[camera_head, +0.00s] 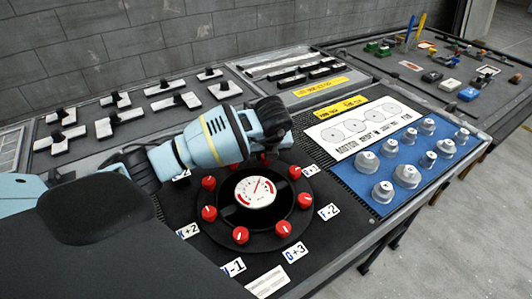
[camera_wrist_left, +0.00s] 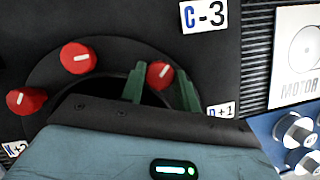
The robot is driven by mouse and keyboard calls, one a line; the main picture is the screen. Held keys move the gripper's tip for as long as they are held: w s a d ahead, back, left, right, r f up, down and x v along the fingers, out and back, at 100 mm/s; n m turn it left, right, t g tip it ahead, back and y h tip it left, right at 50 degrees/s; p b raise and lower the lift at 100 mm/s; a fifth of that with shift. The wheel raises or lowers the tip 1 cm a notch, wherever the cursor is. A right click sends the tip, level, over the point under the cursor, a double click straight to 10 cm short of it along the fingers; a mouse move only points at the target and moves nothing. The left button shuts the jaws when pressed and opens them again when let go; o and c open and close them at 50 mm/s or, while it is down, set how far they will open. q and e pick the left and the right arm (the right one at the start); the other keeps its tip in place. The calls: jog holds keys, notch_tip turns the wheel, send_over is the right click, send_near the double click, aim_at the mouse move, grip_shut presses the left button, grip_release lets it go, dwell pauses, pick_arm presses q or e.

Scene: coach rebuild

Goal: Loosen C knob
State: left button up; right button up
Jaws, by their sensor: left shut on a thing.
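A black round dial plate (camera_head: 222,236) carries a ring of red knobs around a white gauge (camera_head: 255,192). In the left wrist view the C-3 label (camera_wrist_left: 203,14) lies just outward of a red knob (camera_wrist_left: 160,73), which I take as the C knob. My left gripper (camera_wrist_left: 162,88) has its green fingers on either side of this knob and is shut on it. In the head view the gripper (camera_head: 266,153) reaches the far side of the ring, and its body hides much of that area. My right gripper is not in view.
Neighbouring red knobs (camera_wrist_left: 78,57) sit close by on the left. The D+1 label (camera_wrist_left: 222,110) is partly behind my gripper. A blue panel with silver knobs (camera_head: 407,174) is to the right. Black switches (camera_head: 176,100) stand behind. A further table (camera_head: 450,75) holds small parts.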

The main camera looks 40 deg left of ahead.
pick_arm(q)
jog(key=o, duration=0.9)
jog(key=shift+o, duration=0.2)
jog(key=v, duration=0.8)
jog(key=shift+f, duration=0.15)
